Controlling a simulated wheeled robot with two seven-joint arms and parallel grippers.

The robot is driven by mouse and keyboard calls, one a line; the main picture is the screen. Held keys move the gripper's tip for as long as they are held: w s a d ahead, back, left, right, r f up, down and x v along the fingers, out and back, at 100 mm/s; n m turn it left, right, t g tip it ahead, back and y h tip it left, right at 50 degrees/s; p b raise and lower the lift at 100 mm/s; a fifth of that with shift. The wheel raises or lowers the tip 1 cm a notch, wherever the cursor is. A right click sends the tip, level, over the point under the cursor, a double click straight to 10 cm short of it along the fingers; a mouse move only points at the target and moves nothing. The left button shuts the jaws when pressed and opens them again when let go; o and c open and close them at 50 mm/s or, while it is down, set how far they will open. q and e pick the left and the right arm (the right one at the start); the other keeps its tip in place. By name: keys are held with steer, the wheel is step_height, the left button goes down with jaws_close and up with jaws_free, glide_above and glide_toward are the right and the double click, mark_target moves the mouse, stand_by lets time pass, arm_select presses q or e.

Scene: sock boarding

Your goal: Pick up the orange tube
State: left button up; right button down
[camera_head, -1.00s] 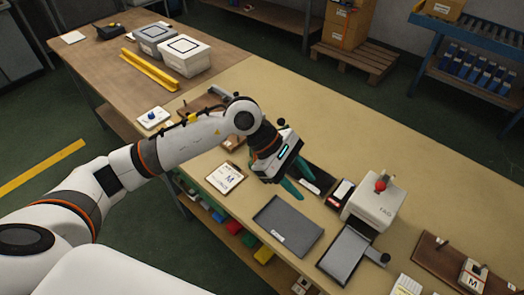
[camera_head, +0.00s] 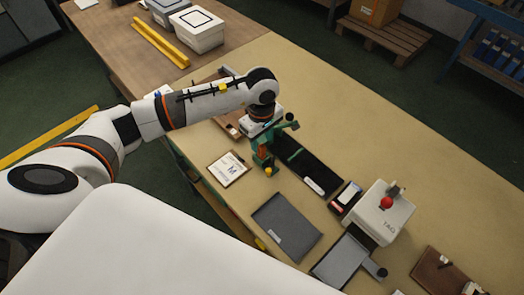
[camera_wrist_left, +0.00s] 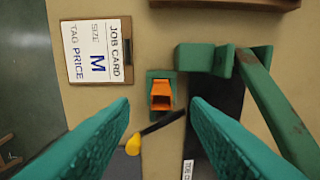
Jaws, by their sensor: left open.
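The orange tube (camera_wrist_left: 161,95) shows in the left wrist view as an orange piece set in a small green holder (camera_wrist_left: 160,75) on the table. My left gripper (camera_wrist_left: 160,110) is open, with one teal finger on each side of the picture. The tube lies between and beyond the two fingertips, and no finger visibly touches it. In the head view my left gripper (camera_head: 268,146) points down over the green parts at the end of the black board, and the tube is hard to make out there. My right gripper is not in view.
A job card (camera_wrist_left: 97,52) on a clipboard lies beside the tube. A black board (camera_head: 322,172) with a green bar (camera_wrist_left: 270,100) is on the other side. A yellow knob (camera_wrist_left: 133,145) on a dark lever is close to the left finger.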

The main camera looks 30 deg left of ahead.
mark_target(261, 146)
arm_select(q)
step_height(261, 146, down, 4)
steer(key=shift+r+p, duration=0.2)
steer(key=shift+p, duration=0.45)
steer(key=shift+w+a+f, duration=0.1)
steer(key=shift+f, duration=0.2)
steer(key=shift+c, duration=0.4)
jaws_close()
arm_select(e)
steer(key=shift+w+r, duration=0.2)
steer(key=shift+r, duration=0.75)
